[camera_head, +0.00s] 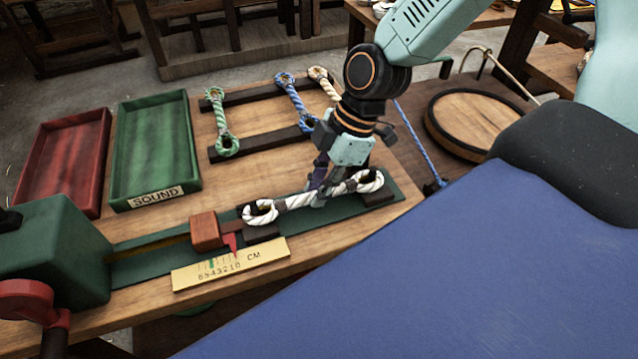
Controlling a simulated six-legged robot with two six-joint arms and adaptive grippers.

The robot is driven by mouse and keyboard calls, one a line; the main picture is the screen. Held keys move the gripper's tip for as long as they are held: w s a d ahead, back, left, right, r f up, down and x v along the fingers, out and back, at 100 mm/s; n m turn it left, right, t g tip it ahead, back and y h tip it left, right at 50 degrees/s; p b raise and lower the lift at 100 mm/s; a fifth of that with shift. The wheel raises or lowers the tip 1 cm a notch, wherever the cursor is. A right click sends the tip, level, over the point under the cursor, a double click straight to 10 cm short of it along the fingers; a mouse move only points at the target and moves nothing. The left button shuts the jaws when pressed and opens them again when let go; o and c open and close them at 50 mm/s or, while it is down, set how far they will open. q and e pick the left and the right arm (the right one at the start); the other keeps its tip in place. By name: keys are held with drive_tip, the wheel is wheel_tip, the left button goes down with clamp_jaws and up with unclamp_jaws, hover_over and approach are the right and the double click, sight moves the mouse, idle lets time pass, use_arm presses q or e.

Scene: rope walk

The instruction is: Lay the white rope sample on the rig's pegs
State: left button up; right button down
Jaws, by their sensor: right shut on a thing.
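The white rope sample (297,201) has a loop at each end and stretches along the rig. My right gripper (320,191) points down and is shut on the middle of the rope. The left loop lies over one dark peg block (263,234), and the right loop is over the other dark block (378,198). The pegs are mostly hidden, and I cannot tell whether the loops are around them or just above. The rig's green bed (398,188) runs beneath. My left gripper is out of view.
The rig's sliding wooden block (205,231) is left of the rope, with a CM scale (230,264) in front. A green SOUND tray (152,150) and red tray (62,160) stand at the left. Green (221,123), blue (292,98) and cream (323,83) ropes lie on dark rails behind.

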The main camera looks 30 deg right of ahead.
drive_tip(key=c, duration=1.1)
unclamp_jaws()
drive_tip(key=shift+c, duration=0.2)
wheel_tip(320, 180, up, 7)
drive_tip(key=p, duration=0.7)
drive_tip(key=shift+r, duration=0.1)
drive_tip(key=shift+d+r, duration=0.15)
drive_tip(key=shift+r, duration=0.35)
drive_tip(key=v, duration=0.6)
drive_tip(key=shift+d, duration=0.2)
